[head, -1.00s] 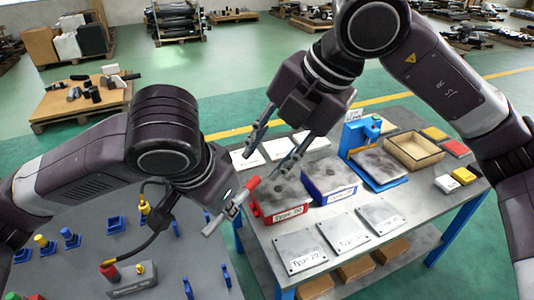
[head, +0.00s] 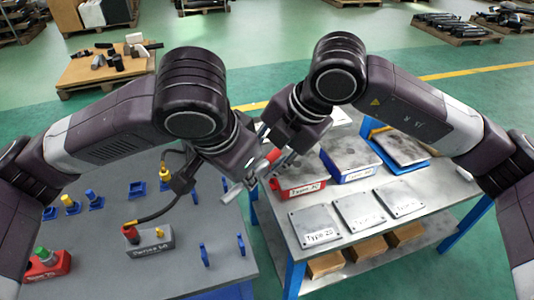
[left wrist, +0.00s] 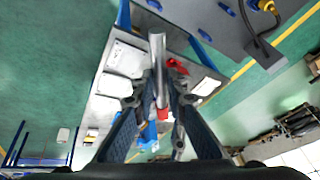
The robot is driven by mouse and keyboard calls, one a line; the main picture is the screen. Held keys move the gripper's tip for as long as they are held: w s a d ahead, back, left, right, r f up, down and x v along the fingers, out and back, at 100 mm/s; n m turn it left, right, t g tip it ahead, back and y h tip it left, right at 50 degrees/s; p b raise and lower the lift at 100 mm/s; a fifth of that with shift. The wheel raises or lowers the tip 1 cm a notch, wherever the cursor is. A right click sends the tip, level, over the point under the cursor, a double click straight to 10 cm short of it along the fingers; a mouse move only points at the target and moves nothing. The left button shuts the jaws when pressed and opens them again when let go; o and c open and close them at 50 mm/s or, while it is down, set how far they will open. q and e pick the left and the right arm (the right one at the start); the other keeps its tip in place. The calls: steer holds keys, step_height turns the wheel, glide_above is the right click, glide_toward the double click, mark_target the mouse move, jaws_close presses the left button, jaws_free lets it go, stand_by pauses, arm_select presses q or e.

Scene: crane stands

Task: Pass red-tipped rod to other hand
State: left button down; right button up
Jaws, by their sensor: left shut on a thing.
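The red-tipped rod is held by my left gripper (head: 240,186). Its red tip (head: 272,156) points up and right in the head view, and its grey metal body (left wrist: 158,65) shows in the left wrist view between the left fingers. My right gripper (head: 272,148) has come in from the right with its fingers apart, close around or beside the red tip. The overlap hides whether the right fingers touch the rod.
A grey table (head: 415,228) on the right bears a red bin (head: 299,188), a blue bin (head: 347,173) and several labelled plates.

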steer(key=shift+r, duration=0.1)
jaws_close()
arm_select(q)
steer(key=c, duration=1.8)
jaws_free()
steer(key=shift+c, duration=0.2)
steer(key=shift+r, duration=0.1)
